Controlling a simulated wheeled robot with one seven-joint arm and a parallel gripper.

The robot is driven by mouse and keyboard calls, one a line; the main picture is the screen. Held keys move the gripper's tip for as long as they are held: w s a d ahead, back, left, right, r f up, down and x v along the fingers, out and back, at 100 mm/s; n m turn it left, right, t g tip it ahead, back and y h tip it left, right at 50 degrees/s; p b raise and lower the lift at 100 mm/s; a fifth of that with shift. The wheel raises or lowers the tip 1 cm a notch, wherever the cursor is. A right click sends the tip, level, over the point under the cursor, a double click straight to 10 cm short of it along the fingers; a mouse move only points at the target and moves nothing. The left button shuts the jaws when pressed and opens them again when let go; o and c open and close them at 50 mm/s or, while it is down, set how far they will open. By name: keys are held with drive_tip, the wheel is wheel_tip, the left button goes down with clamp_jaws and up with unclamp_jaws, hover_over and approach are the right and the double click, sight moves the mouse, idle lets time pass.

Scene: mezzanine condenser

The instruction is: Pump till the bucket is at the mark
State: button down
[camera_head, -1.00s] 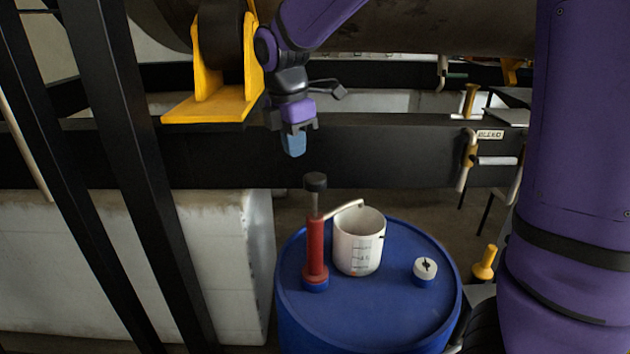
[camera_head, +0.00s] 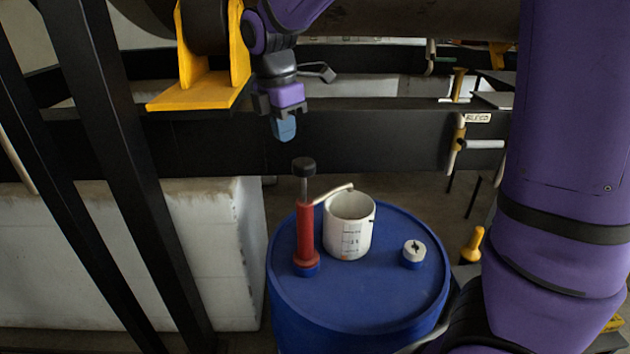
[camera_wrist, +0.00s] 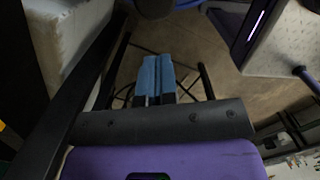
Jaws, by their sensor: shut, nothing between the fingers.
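A red hand pump (camera_head: 306,232) stands upright on a blue drum (camera_head: 350,290). Its black knob (camera_head: 303,167) is up, with the grey rod showing below it. A white bucket (camera_head: 348,240) with dark level marks on its side stands on the drum beside the pump. The pump's pale spout reaches over the bucket's rim. The liquid level inside the bucket cannot be seen. My gripper (camera_head: 285,130) is shut and empty, above and slightly left of the knob, apart from it. Its blue fingertips also show in the wrist view (camera_wrist: 157,78).
A white-topped cap (camera_head: 413,250) sits on the drum's right side. A yellow bracket (camera_head: 205,90) is close to my gripper's left. A dark beam (camera_head: 380,135) runs behind. Black posts (camera_head: 130,150) stand at left. A yellow-handled valve (camera_head: 460,140) is at right.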

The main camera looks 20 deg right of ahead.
sight(301, 161)
drive_tip(key=shift+w+d, duration=0.15)
drive_tip(key=shift+d, duration=0.55)
drive_tip(key=shift+w+d, duration=0.15)
drive_tip(key=shift+d, duration=0.5)
drive_tip(key=shift+d+r, duration=0.1)
drive_tip(key=shift+d+f, duration=0.15)
drive_tip(key=shift+f, duration=1.65)
drive_tip(key=shift+d+f, duration=0.15)
drive_tip(key=shift+f, duration=1.6)
